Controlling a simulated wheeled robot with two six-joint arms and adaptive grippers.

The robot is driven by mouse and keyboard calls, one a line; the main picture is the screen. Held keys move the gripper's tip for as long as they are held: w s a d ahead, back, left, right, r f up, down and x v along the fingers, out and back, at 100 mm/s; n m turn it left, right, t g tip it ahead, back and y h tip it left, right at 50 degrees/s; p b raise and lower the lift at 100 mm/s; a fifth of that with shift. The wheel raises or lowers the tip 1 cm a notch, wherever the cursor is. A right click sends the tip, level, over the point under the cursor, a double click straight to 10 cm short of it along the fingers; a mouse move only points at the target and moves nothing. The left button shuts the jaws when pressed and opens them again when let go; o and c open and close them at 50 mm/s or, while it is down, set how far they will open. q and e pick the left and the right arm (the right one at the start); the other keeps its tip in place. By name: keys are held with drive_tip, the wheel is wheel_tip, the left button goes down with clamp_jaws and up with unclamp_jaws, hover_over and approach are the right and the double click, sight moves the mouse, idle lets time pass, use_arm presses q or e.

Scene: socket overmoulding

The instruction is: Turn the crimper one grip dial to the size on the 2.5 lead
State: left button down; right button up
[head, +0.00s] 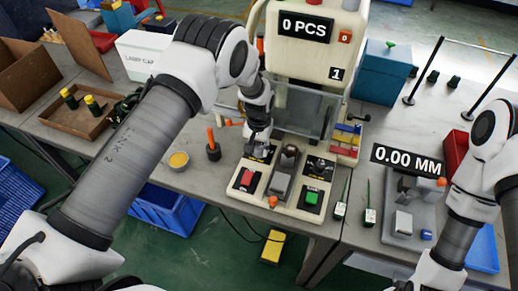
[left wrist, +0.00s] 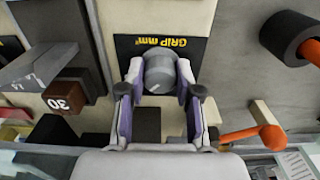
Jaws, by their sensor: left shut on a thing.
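Crimper one (head: 306,55) is the cream machine with the "1" plate and the "0 PCS" display. My left gripper (head: 259,137) is over the back left of its base. In the left wrist view my left gripper (left wrist: 160,95) is shut on the grey round grip dial (left wrist: 159,70), one finger on each side. The dial sits before a black plate marked "GRIP mm²" (left wrist: 172,43); its scale is mostly hidden. Two thin green leads (head: 341,198) (head: 369,207) with small white tags lie right of the crimper; their print is too small to read.
A red button (head: 247,177) and a green button (head: 312,197) are on the crimper base. A black holder with an orange handle (head: 212,145) and a yellow tin (head: 179,160) stand left. A "0.00 MM" gauge (head: 408,161) stands right. My right arm occupies the right edge.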

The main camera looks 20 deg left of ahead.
sight(259, 147)
use_arm(q)
drive_tip(key=shift+s+f+m, duration=0.1)
drive_tip(key=shift+f+m, duration=0.05)
drive_tip(key=shift+m, duration=1.55)
drive_tip(key=c, duration=0.9)
unclamp_jaws()
drive_tip(key=shift+c, duration=0.2)
drive_tip(key=shift+o, duration=0.8)
drive_tip(key=shift+w, duration=0.2)
wheel_tip(259, 147, up, 12)
